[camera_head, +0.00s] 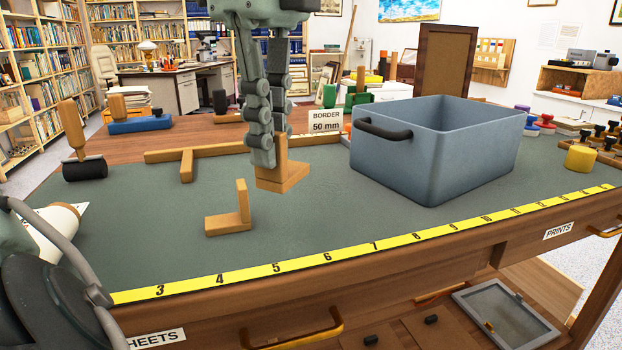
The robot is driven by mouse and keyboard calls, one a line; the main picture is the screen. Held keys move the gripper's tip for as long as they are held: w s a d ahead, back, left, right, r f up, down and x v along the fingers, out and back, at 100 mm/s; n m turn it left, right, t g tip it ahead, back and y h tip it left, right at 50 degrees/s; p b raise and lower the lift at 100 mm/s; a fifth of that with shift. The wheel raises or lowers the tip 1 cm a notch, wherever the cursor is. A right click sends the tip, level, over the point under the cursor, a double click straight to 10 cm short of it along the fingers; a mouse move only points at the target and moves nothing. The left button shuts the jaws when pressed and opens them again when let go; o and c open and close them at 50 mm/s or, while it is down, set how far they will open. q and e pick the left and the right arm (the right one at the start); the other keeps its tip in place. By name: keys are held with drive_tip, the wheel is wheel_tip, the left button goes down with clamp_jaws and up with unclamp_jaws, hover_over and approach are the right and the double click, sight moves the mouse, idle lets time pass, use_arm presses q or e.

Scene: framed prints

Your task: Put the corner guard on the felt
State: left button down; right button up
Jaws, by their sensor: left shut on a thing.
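My left gripper (265,146) reaches down from the top of the view, its fingers shut on a wooden corner guard (284,179). The guard is L-shaped, with its block-like foot below and its upright part at the fingers, which partly hide it. It is over the grey-green felt (310,225) or on it; I cannot tell if its underside touches. A second L-shaped wooden corner guard (229,222) stands on the felt nearer to me, to the left and apart from the held one. My right gripper is not in view.
A blue-grey bin (440,160) stands on the felt to the right. A wooden square (187,163), a brayer (84,168) and a "BORDER 50 mm" sign (326,122) are farther back. A yellow ruler strip (350,251) runs along the front edge. The felt's front middle is clear.

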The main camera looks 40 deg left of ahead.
use_arm(q)
drive_tip(key=w+a+f, duration=0.1)
drive_tip(key=w, duration=0.1)
drive_tip(key=w+a+f, duration=0.1)
drive_tip(key=w+f, duration=0.1)
drive_tip(key=w+a+f, duration=0.2)
drive_tip(key=w, duration=0.1)
wheel_tip(320, 180, down, 3)
drive_tip(key=shift+f, duration=0.4)
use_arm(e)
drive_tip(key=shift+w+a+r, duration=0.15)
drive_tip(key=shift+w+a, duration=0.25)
